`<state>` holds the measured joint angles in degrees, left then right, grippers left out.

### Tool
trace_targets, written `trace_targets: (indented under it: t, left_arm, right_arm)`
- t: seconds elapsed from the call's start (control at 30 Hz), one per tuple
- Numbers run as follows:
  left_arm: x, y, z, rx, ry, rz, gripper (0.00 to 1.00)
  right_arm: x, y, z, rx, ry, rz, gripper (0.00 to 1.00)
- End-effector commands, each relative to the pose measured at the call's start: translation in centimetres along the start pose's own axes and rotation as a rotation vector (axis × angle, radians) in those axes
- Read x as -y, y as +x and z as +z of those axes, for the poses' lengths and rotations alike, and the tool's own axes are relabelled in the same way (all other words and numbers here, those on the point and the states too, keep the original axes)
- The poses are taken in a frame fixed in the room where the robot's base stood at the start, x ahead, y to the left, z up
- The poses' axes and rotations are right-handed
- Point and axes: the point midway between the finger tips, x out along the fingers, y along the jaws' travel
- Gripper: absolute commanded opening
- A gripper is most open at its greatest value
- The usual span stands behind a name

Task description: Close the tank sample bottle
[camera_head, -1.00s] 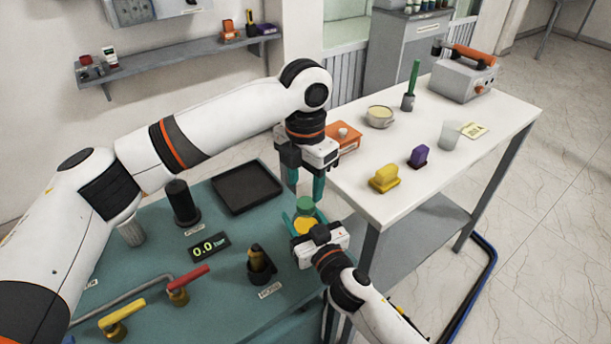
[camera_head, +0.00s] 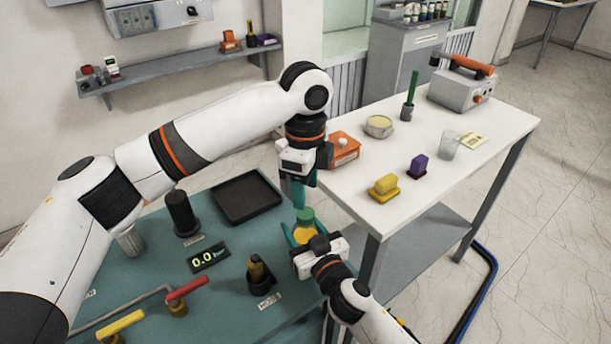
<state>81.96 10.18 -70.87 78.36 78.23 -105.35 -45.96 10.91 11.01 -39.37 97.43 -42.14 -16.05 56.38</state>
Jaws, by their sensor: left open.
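The tank sample bottle, with yellow contents (camera_head: 304,234) and a green cap (camera_head: 306,215) on its top, stands upright near the right edge of the teal table. My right gripper (camera_head: 305,235) comes in from the lower right, with its teal fingers on both sides of the bottle's body, and appears to be shut on it. My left gripper (camera_head: 298,193) hangs pointing down just above the cap, open and apart from it. Its fingers overlap one another in this view, so the gap between them is hard to see. Whether the cap is fully seated cannot be told.
The teal table also holds a black tray (camera_head: 246,214), a black cylinder (camera_head: 182,214), a pressure display (camera_head: 208,257), a hose fitting (camera_head: 259,275) and red (camera_head: 187,290) and yellow valve handles. A white table (camera_head: 340,198) stands close on the right, with an orange box (camera_head: 344,148) near its edge.

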Motion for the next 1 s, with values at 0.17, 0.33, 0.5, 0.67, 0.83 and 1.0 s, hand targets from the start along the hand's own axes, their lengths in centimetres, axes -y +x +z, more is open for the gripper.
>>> trace_targets:
  t: [0.17,0.33,0.5,0.67,0.83,1.0]
  left_arm:
    - [0.0,-0.3,0.0,0.0,-0.377,0.0,0.51]
    - [0.0,-0.5,0.0,0.0,-0.743,0.0,0.51]
    - [0.0,-0.8,0.0,-0.001,-1.109,0.0,0.51]
    - [0.0,-1.0,0.0,0.0,-1.454,0.0,0.51]
    - [0.0,-1.2,0.0,0.0,-1.82,0.0,0.51]
    - [0.0,-1.4,0.0,0.0,-2.185,0.0,0.51]
  right_arm:
    - [0.0,0.0,0.0,-0.001,0.0,0.0,0.0]
    - [0.0,0.0,0.0,-0.001,0.0,0.0,0.0]
    - [0.0,0.0,0.0,-0.001,0.0,0.0,0.0]
    - [0.0,0.0,0.0,-0.001,0.0,0.0,0.0]
    - [0.0,0.0,0.0,-0.001,0.0,0.0,0.0]
    - [0.0,0.0,0.0,-0.001,0.0,0.0,0.0]
